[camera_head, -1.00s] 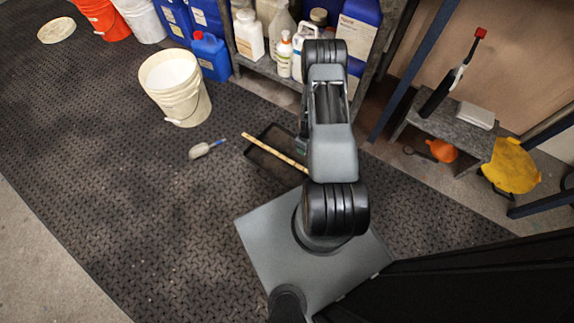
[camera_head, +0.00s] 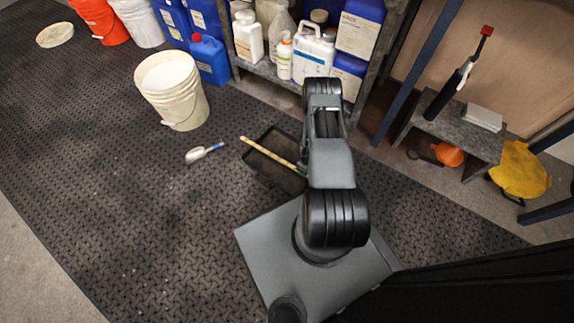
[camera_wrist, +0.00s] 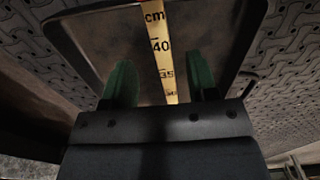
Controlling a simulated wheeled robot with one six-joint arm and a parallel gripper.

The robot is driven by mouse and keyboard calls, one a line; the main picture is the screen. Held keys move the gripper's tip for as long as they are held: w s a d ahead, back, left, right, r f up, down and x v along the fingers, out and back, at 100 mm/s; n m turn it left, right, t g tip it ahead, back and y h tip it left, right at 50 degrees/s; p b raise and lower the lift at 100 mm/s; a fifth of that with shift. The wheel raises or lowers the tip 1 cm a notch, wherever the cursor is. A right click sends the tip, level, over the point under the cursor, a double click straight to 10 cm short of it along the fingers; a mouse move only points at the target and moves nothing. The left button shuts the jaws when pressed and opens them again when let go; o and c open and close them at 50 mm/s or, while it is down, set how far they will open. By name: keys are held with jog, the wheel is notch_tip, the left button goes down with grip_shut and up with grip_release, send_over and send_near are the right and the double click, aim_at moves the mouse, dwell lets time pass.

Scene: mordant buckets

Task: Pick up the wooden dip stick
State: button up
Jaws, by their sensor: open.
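The wooden dip stick (camera_head: 267,153) is a pale yellow stick that lies across a black tray (camera_head: 262,176), its left end over the tray's edge. In the wrist view the dip stick (camera_wrist: 159,50) shows "cm" and black number marks. My gripper (camera_wrist: 156,82) has green fingers that stand apart, one on each side of the dip stick. I see no finger touching it. The tray (camera_wrist: 215,35) lies behind the stick in the wrist view. In the head view my arm hides the gripper and the stick's right end.
A shelf of bottles and jugs (camera_head: 312,55) stands behind the tray. A low grey bench (camera_head: 452,127) is at the right. The mat at left is mostly clear.

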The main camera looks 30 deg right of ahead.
notch_tip(320, 180, down, 5)
jog(key=b, duration=0.2)
jog(key=shift+b, duration=0.4)
jog(key=shift+r, duration=0.1)
jog(key=shift+c, duration=0.5)
grip_shut()
